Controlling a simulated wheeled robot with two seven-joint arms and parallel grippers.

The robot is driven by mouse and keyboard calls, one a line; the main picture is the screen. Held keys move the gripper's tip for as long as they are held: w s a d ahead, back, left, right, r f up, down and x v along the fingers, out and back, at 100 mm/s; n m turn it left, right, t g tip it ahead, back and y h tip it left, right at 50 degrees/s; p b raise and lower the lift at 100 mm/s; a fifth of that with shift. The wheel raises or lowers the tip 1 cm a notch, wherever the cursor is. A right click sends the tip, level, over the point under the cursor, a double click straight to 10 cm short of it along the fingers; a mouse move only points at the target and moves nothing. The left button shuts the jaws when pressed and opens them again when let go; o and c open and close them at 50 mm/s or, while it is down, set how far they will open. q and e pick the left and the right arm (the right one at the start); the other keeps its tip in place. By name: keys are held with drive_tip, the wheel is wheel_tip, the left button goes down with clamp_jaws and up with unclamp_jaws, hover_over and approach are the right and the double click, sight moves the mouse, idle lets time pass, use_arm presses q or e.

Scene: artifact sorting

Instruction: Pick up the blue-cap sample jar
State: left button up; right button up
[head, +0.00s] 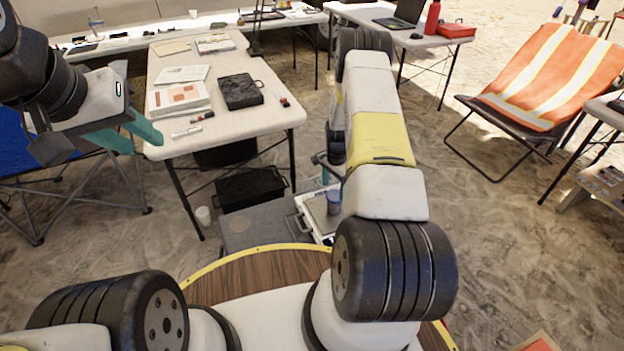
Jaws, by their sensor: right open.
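A small jar with a blue cap (334,197) stands low beside my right arm, on or by a white tray-like item (314,216) on the grey case. My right arm partly hides it. My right gripper (328,174) points down just above the jar. Most of it is hidden behind my own arm, and no contact with the jar can be made out. It is open. My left gripper (145,143) is open and empty, with teal fingers spread, at the left edge of the white table.
The white table (235,137) holds a black box (240,91), papers and markers. A black crate (249,187) and a grey case (255,229) lie on the ground below it. An orange folding chair (545,75) stands at the right. The sandy ground between is free.

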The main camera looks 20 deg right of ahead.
sight(335, 195)
drive_tip(key=f, duration=0.8)
drive_tip(key=shift+w+d, duration=0.1)
drive_tip(key=shift+d, duration=0.2)
drive_tip(key=shift+c, duration=0.2)
